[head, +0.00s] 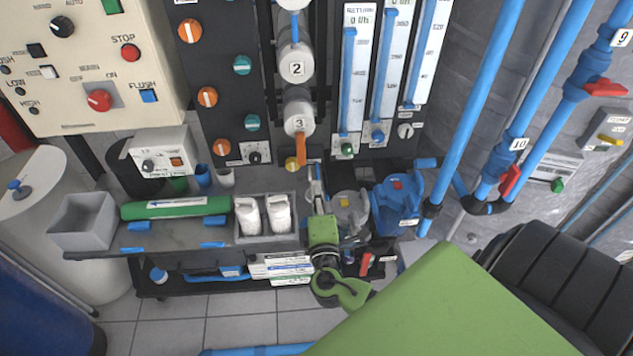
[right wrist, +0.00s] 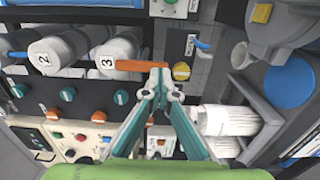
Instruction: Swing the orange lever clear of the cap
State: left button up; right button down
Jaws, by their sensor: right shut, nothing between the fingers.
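The orange lever (head: 301,150) hangs down from the lower rim of the white end cap marked 3 (head: 297,120). My right gripper (head: 316,172) is just below the lever's free end. In the right wrist view its closed fingertips (right wrist: 160,76) are at that end, with nothing between them. I cannot tell whether they touch the lever. My left gripper is not in view.
The cap marked 2 (head: 296,64) is above. A yellow knob (head: 291,164) sits close beside the lever's lower end. Flow meters (head: 353,70) are to the right.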

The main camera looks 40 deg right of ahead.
jog(key=shift+x, duration=4.65)
jog(key=shift+w+a+r, duration=0.15)
jog(key=shift+w+a, duration=0.45)
jog(key=shift+a, duration=0.35)
jog(key=shift+w+a+r, duration=0.2)
jog(key=shift+w+a, duration=0.4)
jog(key=shift+a, duration=0.35)
jog(key=shift+w+a+r, duration=0.15)
jog(key=shift+w+a, duration=0.45)
jog(key=shift+a, duration=0.4)
jog(key=shift+s, duration=0.1)
jog(key=v, duration=0.8)
jog(key=shift+d, duration=0.1)
